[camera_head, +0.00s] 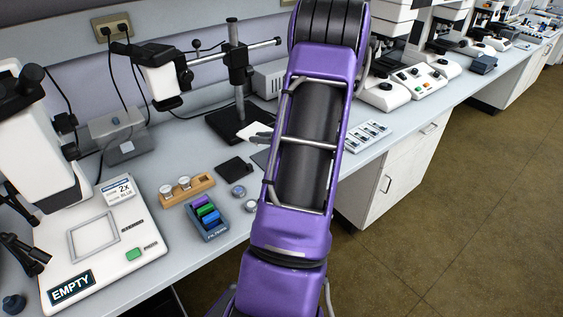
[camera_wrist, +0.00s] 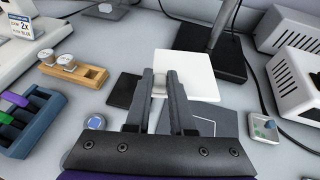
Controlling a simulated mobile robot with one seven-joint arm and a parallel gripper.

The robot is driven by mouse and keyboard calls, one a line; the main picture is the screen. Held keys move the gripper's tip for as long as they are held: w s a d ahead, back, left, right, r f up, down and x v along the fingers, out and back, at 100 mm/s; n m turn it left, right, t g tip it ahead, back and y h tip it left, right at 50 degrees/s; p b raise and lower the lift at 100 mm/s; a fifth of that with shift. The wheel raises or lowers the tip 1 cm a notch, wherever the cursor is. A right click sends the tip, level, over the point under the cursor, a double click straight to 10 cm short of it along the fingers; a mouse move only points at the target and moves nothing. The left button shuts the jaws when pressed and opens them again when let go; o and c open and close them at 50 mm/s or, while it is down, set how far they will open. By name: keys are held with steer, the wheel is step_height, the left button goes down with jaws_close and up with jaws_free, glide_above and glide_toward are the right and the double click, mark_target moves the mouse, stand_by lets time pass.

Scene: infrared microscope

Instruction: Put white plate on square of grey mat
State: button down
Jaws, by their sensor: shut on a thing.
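The white plate (camera_wrist: 195,75) is a flat square, held at its near left edge between the fingertips of my gripper (camera_wrist: 160,78) in the wrist view. In the head view the plate (camera_head: 254,131) shows left of my purple arm, with a grey fingertip (camera_head: 262,138) at it. A grey mat (camera_wrist: 205,114) lies on the bench beyond and below the fingers, partly hidden by the right finger. In the head view only a strip of this mat (camera_head: 262,158) shows beside my arm. I cannot tell the plate's exact height above the bench.
A dark square pad (camera_wrist: 122,91) lies left of the fingers. A black stand base (camera_wrist: 195,42) with a post is behind the plate. A wooden holder (camera_wrist: 75,72), a blue rack (camera_wrist: 30,120) and a small round container (camera_wrist: 96,122) stand left. A white-topped box (camera_wrist: 290,75) stands right.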

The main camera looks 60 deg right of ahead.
steer(key=s+d+f+m+h, duration=0.1)
steer(key=f, duration=0.1)
steer(key=s+d+f+m+h+b, duration=0.1)
steer(key=s+f, duration=0.1)
steer(key=s+d+f+h, duration=0.1)
steer(key=s+d+f, duration=0.1)
steer(key=shift+m+g, duration=0.3)
steer(key=shift+m, duration=0.1)
steer(key=shift+f+b, duration=0.4)
steer(key=shift+f, duration=1.65)
steer(key=shift+f, duration=0.2)
steer(key=c, duration=0.8)
jaws_free()
